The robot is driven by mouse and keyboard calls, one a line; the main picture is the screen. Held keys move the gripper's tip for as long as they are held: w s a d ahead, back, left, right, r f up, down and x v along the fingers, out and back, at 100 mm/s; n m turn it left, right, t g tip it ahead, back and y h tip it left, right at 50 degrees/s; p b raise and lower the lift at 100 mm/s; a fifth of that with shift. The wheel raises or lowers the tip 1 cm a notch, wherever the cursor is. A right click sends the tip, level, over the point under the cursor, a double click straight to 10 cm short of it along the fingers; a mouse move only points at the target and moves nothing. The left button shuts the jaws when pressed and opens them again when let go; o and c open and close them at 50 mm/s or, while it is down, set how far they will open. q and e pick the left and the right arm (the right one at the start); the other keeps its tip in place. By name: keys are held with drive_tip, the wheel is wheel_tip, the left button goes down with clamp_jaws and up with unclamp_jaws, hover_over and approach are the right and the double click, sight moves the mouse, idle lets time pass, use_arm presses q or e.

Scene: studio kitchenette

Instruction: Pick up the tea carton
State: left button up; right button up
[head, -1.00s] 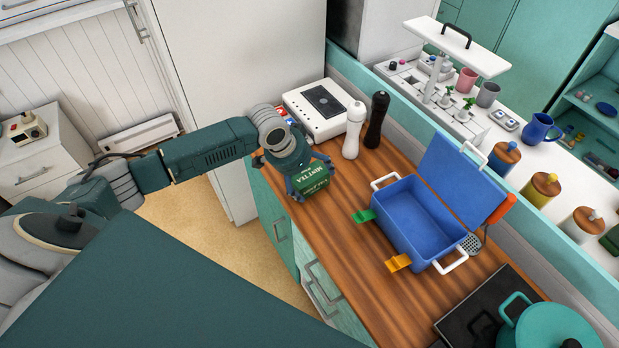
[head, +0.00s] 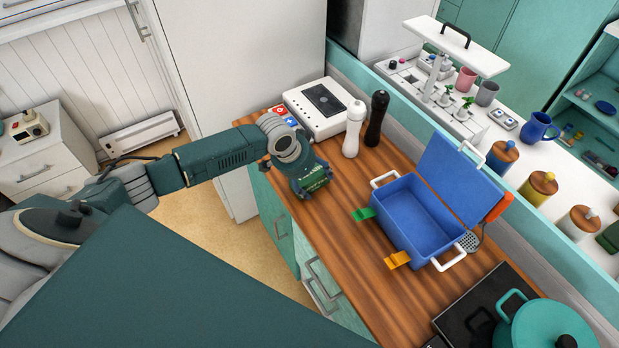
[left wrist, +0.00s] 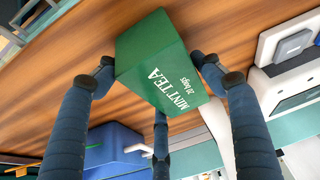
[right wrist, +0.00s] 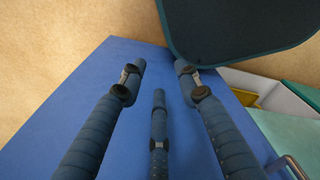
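The tea carton (head: 319,182) is a green box on the wooden counter, largely hidden by my left gripper (head: 314,188) in the head view. In the left wrist view, the carton (left wrist: 160,65) shows white "MINT TEA" lettering and lies between the fingers of my left gripper (left wrist: 152,68). The fingers are spread wide, with tips close beside two of its sides. A third finger is at its lower edge. Whether the tips touch it is unclear. My right gripper (right wrist: 158,72) is open and empty in the right wrist view.
An open blue box (head: 405,225) with white handles stands right of the carton. White and black mills (head: 353,130) and a white appliance (head: 320,108) stand behind it. A teal pot (head: 550,325) is at the lower right. Wood is clear in front of the box.

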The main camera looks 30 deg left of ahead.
use_arm(q)
drive_tip(key=c, duration=0.5)
drive_tip(key=shift+o, duration=0.2)
drive_tip(key=shift+r, duration=0.1)
